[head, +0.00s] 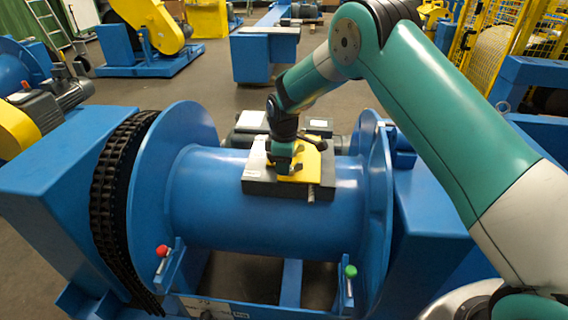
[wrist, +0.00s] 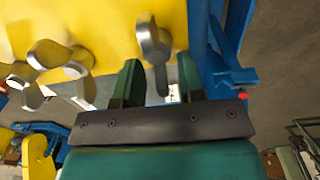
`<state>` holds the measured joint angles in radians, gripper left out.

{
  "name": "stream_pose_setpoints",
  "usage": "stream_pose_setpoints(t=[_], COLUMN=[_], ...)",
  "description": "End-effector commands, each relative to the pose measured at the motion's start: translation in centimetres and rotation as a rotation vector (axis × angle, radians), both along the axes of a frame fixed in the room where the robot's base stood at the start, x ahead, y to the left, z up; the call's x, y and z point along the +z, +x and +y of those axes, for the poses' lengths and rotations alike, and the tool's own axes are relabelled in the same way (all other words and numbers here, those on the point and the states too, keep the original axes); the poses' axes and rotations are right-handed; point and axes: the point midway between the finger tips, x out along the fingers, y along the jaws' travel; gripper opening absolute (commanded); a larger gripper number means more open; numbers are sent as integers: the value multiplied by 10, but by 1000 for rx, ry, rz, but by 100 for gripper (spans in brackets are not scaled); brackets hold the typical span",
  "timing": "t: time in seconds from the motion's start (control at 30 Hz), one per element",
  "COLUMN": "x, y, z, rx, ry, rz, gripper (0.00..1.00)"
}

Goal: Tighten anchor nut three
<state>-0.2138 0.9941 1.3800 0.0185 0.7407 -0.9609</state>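A yellow plate (head: 318,176) lies on a dark grey block on top of the blue drum; it fills the upper left of the wrist view (wrist: 95,20). My gripper (head: 284,168) is at the plate. In the wrist view my gripper (wrist: 159,82) has its two fingers apart, one on each side of the lower wing of a grey wing nut (wrist: 154,45). Gaps show between that wing and both fingers. More wing nuts (wrist: 48,54) stand to the left on the plate. No numbers are visible, so I cannot tell which is nut three.
The blue drum (head: 265,218) has a large flange at each end, with a black chain (head: 108,185) at the left. A red knob (head: 162,250) and a green knob (head: 350,271) stand at the front. Blue housings flank the drum.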

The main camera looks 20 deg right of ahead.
Motion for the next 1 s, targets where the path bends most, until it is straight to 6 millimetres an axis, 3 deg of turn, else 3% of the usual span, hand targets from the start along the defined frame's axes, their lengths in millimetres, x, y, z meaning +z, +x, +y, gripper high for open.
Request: stream_pose_setpoints(t=[0.23, 0.37, 0.8, 1.0], x=[4, 19, 127, 161], y=[0, 0, -3, -4], z=[0, 0, 1, 1], rx=[1, 1, 1, 1], ry=[0, 1, 1, 0], rz=[-1, -4, -5, -2], gripper=[36, 36, 36, 36])
